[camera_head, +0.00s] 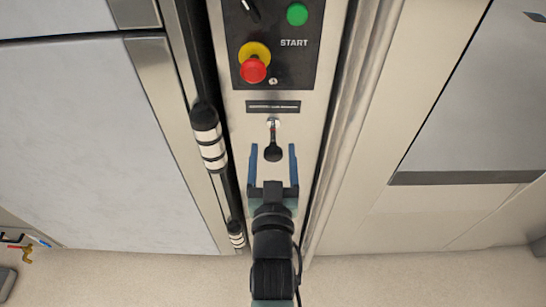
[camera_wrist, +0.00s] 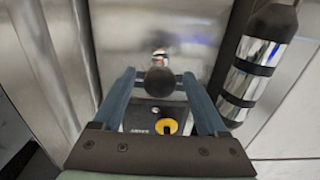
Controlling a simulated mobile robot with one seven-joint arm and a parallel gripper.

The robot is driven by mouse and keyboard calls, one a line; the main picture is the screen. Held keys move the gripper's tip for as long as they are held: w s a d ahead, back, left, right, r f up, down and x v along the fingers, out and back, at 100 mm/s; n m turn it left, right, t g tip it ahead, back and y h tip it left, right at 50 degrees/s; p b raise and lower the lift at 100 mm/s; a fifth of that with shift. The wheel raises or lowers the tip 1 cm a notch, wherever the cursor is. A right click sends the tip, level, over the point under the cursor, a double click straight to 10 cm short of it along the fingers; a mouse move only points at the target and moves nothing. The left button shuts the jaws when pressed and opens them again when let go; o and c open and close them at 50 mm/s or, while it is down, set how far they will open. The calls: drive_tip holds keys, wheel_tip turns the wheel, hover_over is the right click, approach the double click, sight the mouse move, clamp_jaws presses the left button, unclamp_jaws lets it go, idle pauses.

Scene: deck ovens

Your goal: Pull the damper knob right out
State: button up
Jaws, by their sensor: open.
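The damper knob is a black ball (camera_head: 273,153) on a thin rod that comes out of a round metal collar on the steel column, below a small dark label plate. My gripper (camera_head: 272,160) is open, its two blue fingers one on each side of the knob in the head view. In the wrist view the knob (camera_wrist: 160,81) lies between the fingertips, with the shiny collar just beyond it. A gap shows between the knob and each finger, and I see no contact.
Above the label (camera_head: 273,107) is a black panel with a red stop button (camera_head: 252,70) on a yellow base and a green start button (camera_head: 297,13). A black and silver cylindrical handle (camera_head: 208,138) runs close along the left of the column. A raised metal edge stands to the right.

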drive_tip(key=s, duration=1.3)
